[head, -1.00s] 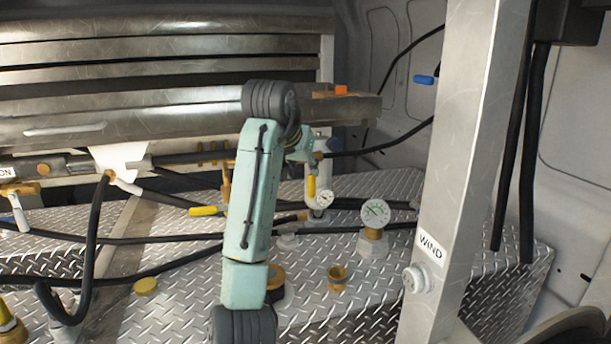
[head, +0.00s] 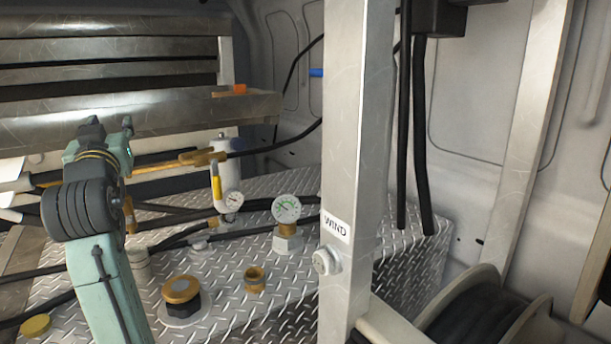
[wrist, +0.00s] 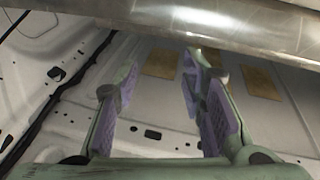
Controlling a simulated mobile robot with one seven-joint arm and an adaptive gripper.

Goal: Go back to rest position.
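My gripper (wrist: 158,95) shows in the wrist view with its two purple-padded fingers spread apart and nothing between them. Beyond the fingers are a pale wall panel and, across the top, a shiny metal bar (wrist: 220,25). In the head view my pale green arm rises at the left, and its end (head: 112,135) is in front of the metal shelf rails (head: 150,115). The fingers are too small to judge there.
A metal post (head: 350,150) marked WIND stands right of the arm. A hose reel (head: 490,310) is at the lower right. A pressure gauge (head: 286,209), a brown cap (head: 181,290) and a yellow-handled valve (head: 216,180) stand on the diamond-plate box. Black hoses run behind the arm.

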